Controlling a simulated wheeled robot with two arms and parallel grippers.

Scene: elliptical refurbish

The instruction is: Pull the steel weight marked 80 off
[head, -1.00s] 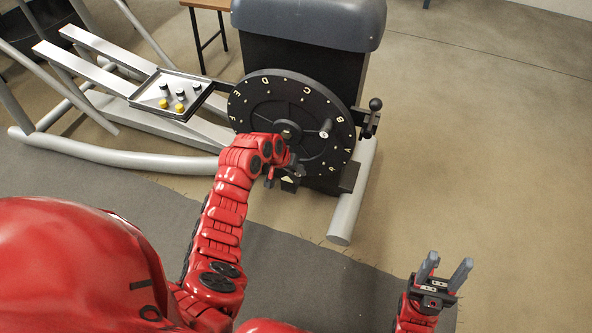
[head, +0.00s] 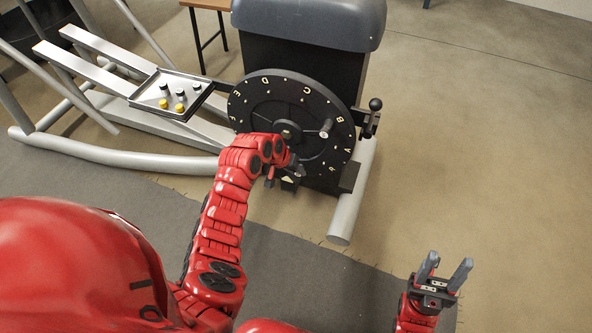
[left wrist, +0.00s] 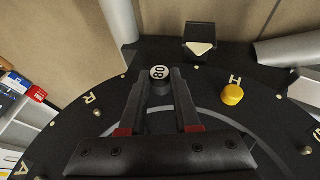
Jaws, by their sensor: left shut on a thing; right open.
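In the left wrist view, a small dark steel weight with a white top marked 80 (left wrist: 159,73) sits between the tips of my left gripper (left wrist: 160,84), which is shut on it. The black lettered wheel (left wrist: 125,97) lies behind and around the weight. I cannot tell whether the weight still touches the wheel. In the head view, my left gripper (head: 276,178) is at the lower front of the wheel (head: 252,112), and my forearm and wrist hide the weight. My right gripper (head: 444,276) is open and empty at the lower right.
A yellow weight (left wrist: 232,94) sits on the wheel beside the letter H. A pale triangular pointer (left wrist: 201,47) is past the wheel's rim. A tray (head: 199,89) with several small weights stands left of the wheel. A crank knob (head: 326,127) sticks out from the wheel. Floor at right is clear.

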